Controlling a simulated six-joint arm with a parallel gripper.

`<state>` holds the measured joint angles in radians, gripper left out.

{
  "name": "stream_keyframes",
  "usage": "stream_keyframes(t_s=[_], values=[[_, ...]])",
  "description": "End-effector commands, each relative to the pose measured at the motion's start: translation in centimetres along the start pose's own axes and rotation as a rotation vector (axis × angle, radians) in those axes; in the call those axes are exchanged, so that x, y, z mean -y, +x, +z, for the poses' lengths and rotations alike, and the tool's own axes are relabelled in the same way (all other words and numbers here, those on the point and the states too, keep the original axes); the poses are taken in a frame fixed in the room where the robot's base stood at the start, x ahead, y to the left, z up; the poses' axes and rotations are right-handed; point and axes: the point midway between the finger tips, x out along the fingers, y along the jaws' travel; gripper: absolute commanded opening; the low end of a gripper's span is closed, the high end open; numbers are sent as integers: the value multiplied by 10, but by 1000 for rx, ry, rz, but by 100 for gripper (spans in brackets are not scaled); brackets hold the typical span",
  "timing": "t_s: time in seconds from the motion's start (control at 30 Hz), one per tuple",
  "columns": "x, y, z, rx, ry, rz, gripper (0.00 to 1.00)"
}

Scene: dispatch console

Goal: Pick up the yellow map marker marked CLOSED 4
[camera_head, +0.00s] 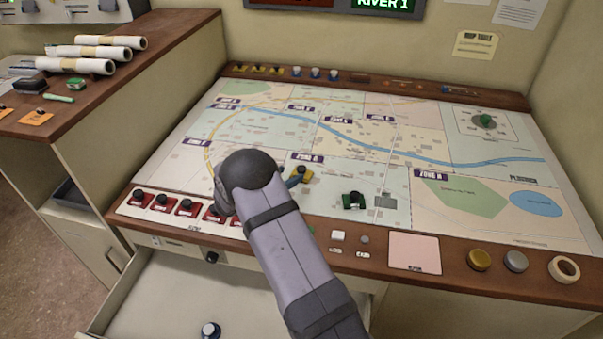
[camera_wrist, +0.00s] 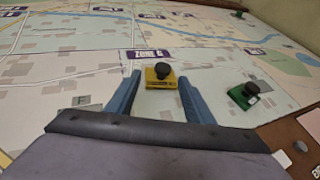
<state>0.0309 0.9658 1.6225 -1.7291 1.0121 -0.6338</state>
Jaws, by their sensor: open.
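A yellow map marker (camera_head: 305,173) with a black knob stands upright on the map (camera_head: 395,145), near the middle of the board. It also shows in the wrist view (camera_wrist: 160,78), just below the ZONE label. Its lettering is too small to read. My gripper (camera_head: 296,180) is open and low over the map beside this marker. In the wrist view my gripper's blue fingers (camera_wrist: 159,82) lie left and right of the marker, with a gap on each side. I cannot tell how far the fingertips reach down around it. My arm hides part of the map.
A green marker (camera_head: 353,200) stands to the right, also in the wrist view (camera_wrist: 244,95). Several red markers (camera_head: 163,201) line the front left edge. More yellow markers (camera_head: 258,69) sit on the back ledge. An open drawer (camera_head: 165,295) juts out below.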

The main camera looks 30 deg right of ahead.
Motion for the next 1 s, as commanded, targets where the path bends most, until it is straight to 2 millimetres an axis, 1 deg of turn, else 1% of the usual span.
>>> stream_keyframes(t_s=[0.07,0.27,0.47,0.6,0.7,0.8,1.0], values=[[1,5,0,-1,1,-2,48],[1,9,1,-2,2,-1,48],[6,29,5,-2,1,-4,48],[6,46,3,-3,2,-3,48],[6,54,2,-2,2,-2,48],[6,57,2,-1,2,-1,48],[5,57,2,-2,2,-1,48]])
